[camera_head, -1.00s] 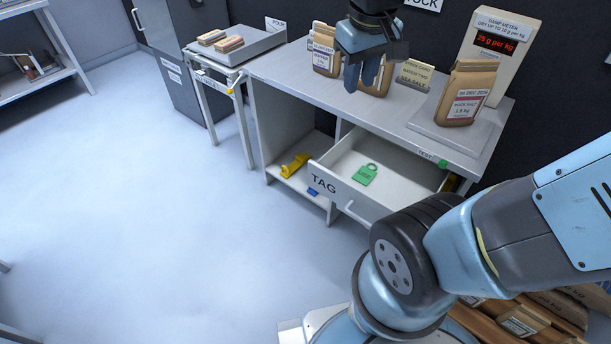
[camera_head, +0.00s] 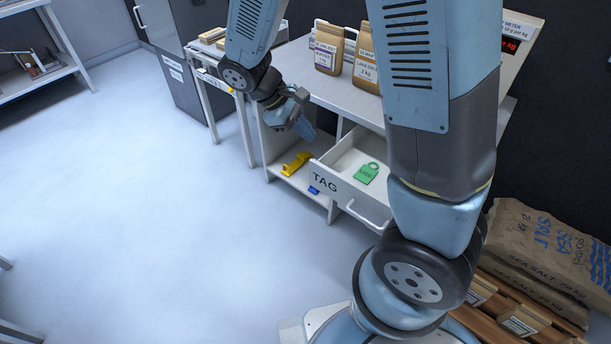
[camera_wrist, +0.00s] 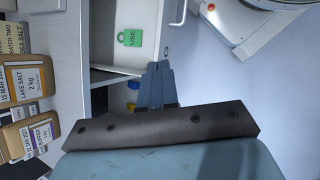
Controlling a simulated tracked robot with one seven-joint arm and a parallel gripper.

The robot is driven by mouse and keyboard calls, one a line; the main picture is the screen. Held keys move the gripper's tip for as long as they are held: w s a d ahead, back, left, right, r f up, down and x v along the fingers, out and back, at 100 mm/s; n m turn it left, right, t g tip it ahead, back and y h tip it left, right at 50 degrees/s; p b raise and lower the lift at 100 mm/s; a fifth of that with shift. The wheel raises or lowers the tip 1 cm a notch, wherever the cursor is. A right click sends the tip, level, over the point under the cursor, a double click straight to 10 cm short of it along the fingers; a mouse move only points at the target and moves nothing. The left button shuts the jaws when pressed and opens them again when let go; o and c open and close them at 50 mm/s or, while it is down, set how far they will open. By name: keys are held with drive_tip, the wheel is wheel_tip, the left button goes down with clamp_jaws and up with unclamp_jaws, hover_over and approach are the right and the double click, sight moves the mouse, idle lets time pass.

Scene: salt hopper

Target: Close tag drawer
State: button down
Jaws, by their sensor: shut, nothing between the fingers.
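The tag drawer (camera_head: 329,182), a white drawer with TAG on its front and a bar handle (camera_head: 364,217), stands pulled out of the bench. A green tag (camera_head: 367,173) lies inside it; the tag also shows in the wrist view (camera_wrist: 130,38). My gripper (camera_head: 308,132) is shut and empty, above and to the left of the drawer, near its front left corner. In the wrist view my gripper's fingers (camera_wrist: 158,85) are together and overlap the drawer's edge in the picture. I cannot tell whether they touch it. My arm hides the drawer's right part.
Paper salt bags (camera_head: 328,48) stand on the bench top. A yellow object (camera_head: 296,164) and a small blue one (camera_head: 314,190) are on the shelf beside the drawer. Salt sacks (camera_head: 545,245) lie at the right. The floor (camera_head: 150,220) left of the bench is clear.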

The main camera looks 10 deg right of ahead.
drive_tip(key=a+f+n+t+h, duration=0.3)
drive_tip(key=a+f+n+h, duration=0.25)
drive_tip(key=f, duration=0.65)
drive_tip(key=n+t+h, duration=0.2)
drive_tip(key=n+t, duration=0.7)
drive_tip(key=n, duration=0.1)
approach(312, 169)
drive_tip(key=x, duration=0.6)
drive_tip(key=shift+w+d+f, duration=0.15)
drive_tip(key=shift+w+d, duration=0.05)
drive_tip(key=shift+d, duration=0.15)
drive_tip(key=shift+w+d, duration=0.1)
drive_tip(key=shift+w, duration=0.05)
